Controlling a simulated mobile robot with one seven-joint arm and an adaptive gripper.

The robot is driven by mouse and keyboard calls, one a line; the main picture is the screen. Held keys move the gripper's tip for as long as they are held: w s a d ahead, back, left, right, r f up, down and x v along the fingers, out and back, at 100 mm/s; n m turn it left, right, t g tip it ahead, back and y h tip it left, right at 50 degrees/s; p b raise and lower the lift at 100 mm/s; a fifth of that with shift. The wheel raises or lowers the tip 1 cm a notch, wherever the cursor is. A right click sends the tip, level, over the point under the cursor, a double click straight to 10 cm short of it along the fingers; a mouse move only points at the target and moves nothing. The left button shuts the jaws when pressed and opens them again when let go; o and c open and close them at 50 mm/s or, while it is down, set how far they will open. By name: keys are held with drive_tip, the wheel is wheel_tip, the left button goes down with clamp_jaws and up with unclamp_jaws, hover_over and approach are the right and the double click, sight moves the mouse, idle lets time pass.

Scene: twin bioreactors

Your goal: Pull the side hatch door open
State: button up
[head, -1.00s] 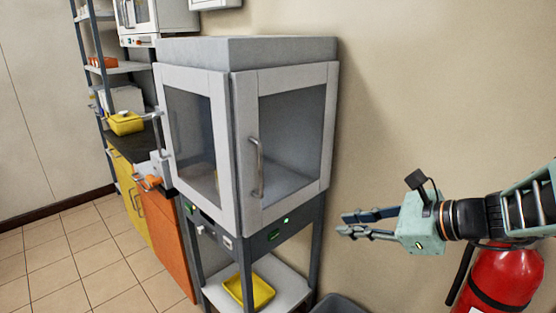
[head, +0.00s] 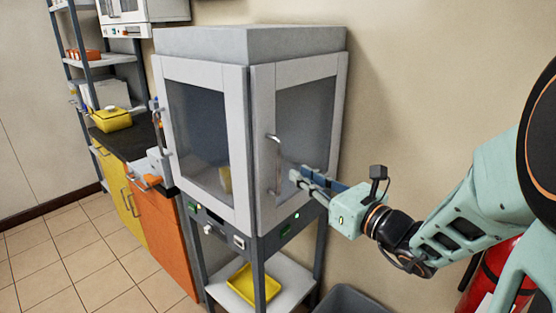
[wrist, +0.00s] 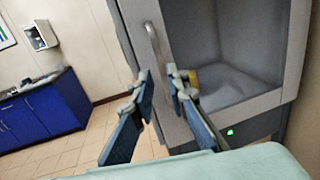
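The side hatch door (head: 258,110) is the right-hand framed glass door of the grey cabinet, and it looks closed. Its vertical metal handle (head: 277,165) is on the left part of its frame. My gripper (head: 297,176) is just to the right of the handle, in front of the glass. In the wrist view the two fingers of my gripper (wrist: 160,78) are spread apart with a gap between them. The handle (wrist: 153,45) shows beyond the fingertips, roughly in line with the gap. I see nothing held, and contact with the handle does not show.
A second glass door (head: 203,150) faces left on the same cabinet. A yellow tray (head: 246,284) is on the shelf below. A grey bin (head: 345,300) and a red fire extinguisher (head: 505,270) are at lower right. An orange and yellow counter (head: 160,235) stands to the left.

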drive_tip(key=x, duration=0.9)
drive_tip(key=shift+w+a, duration=0.15)
clamp_jaws()
